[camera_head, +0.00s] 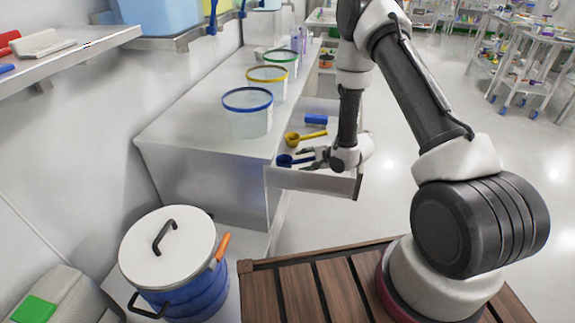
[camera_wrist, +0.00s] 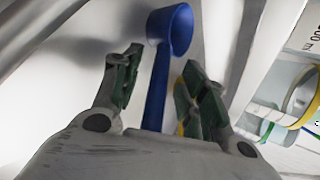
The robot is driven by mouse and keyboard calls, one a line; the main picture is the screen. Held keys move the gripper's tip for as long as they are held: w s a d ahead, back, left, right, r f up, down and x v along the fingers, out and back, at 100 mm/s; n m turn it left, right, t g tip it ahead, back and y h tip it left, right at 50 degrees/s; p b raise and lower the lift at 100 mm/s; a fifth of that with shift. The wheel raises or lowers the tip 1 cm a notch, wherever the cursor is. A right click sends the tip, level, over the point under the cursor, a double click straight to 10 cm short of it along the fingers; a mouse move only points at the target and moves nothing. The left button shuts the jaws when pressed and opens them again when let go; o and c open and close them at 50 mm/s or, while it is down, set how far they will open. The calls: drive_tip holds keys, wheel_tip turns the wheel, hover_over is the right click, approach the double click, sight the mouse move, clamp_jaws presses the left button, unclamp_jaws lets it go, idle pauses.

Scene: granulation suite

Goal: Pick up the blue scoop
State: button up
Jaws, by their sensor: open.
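The blue scoop (camera_head: 286,160) lies in an open drawer (camera_head: 312,181) of the white counter. In the wrist view the blue scoop (camera_wrist: 171,28) has its round bowl at the top, and its handle runs down between my fingers. My gripper (camera_head: 310,157) is open at the drawer, beside the scoop in the head view. In the wrist view my gripper (camera_wrist: 158,80) has one finger on each side of the handle, with gaps showing. The lower end of the handle is hidden behind the gripper body.
Clear tubs with blue (camera_head: 247,112), yellow (camera_head: 268,84) and green rims (camera_head: 282,64) stand on the counter. A lidded blue drum (camera_head: 185,295) stands at the lower left.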

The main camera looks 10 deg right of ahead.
drive_tip(key=shift+x, duration=1.1)
drive_tip(key=shift+d, duration=0.1)
drive_tip(key=shift+c, duration=0.4)
clamp_jaws()
drive_tip(key=shift+r, duration=0.15)
drive_tip(key=shift+s+r, duration=0.1)
drive_tip(key=shift+r, duration=0.45)
drive_tip(key=d, duration=0.2)
drive_tip(key=s+d, duration=0.1)
drive_tip(key=d, duration=0.1)
drive_tip(key=shift+s+r, duration=0.15)
drive_tip(key=shift+s, duration=0.1)
wheel_tip(320, 180, up, 13)
drive_tip(key=shift+a+r, duration=0.15)
drive_tip(key=shift+r, duration=0.05)
